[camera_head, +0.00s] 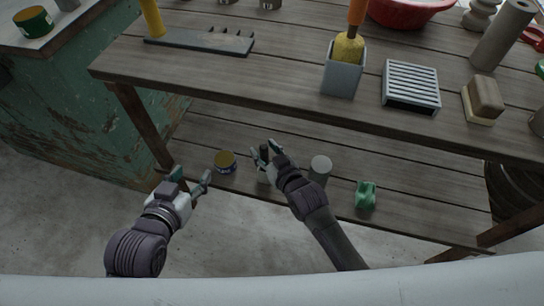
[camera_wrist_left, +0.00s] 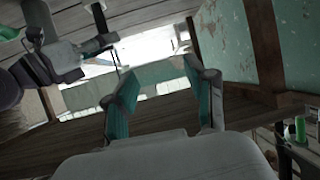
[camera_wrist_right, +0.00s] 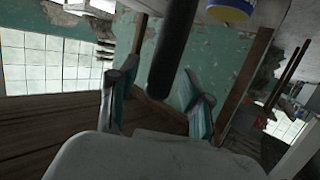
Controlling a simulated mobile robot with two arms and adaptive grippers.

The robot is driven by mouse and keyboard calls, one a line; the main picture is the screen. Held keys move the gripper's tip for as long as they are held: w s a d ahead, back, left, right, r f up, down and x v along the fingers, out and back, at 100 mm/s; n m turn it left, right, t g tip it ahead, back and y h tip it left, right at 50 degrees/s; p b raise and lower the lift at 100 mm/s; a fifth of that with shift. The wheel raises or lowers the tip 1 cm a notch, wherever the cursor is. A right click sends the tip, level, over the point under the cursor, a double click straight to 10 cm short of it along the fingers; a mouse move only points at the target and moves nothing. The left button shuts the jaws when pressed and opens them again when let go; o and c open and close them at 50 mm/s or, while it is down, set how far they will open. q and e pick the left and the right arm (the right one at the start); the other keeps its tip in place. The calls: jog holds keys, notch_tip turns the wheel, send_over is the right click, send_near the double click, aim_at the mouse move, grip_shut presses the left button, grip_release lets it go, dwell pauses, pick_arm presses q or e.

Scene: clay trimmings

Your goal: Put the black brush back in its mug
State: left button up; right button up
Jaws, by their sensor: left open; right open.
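A dark upright cylinder, which looks like the black brush's handle (camera_wrist_right: 172,50), stands between the fingers of my right gripper (camera_wrist_right: 160,100) in the right wrist view. My right gripper is open around it, with a finger on each side. In the head view my right gripper (camera_head: 265,155) is over the lower shelf and partly hides this dark piece. What its lower end stands in is hidden. A grey cylinder (camera_head: 320,165), perhaps a mug, stands just right of my right wrist. My left gripper (camera_head: 197,183) is open and empty at the shelf's front left; it also shows in the left wrist view (camera_wrist_left: 165,95).
A green object (camera_head: 366,195) lies at the right. The upper tabletop (camera_head: 285,75) overhangs behind, holding a grey holder (camera_head: 341,80) with a yellow brush and a slatted box (camera_head: 410,86).

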jog(key=p+v, duration=0.1)
jog(key=v, duration=0.3)
jog(key=shift+s+d+r+p, duration=0.2)
jog(key=shift+s+d+p, duration=0.05)
jog(key=shift+s+p, duration=0.1)
pick_arm(q)
jog(key=s+a+f+g+y+p, duration=0.1)
jog(key=s+a+f+g, duration=0.1)
jog(key=s, duration=0.4)
jog(key=s+a+f+g+y, duration=0.1)
jog(key=s+a+f+g, duration=0.1)
jog(key=s+f+g, duration=0.3)
jog(key=shift+s+a+g+p, duration=0.35)
jog(key=shift+s+g, duration=0.65)
jog(key=shift+s, duration=0.15)
pick_arm(e)
jog(key=s+d+r+m+g+h, duration=0.1)
jog(key=s+d+g+h, duration=0.2)
jog(key=s+d, duration=0.6)
jog(key=s+d+r+m+g+h, duration=0.1)
jog(key=s+d+g, duration=0.5)
jog(key=s, duration=0.8)
jog(key=d+m+h, duration=0.1)
jog(key=d+h, duration=0.1)
jog(key=d, duration=0.1)
jog(key=shift+r+g+h, duration=0.25)
jog(key=shift+g+h, duration=0.05)
jog(key=shift+g, duration=0.1)
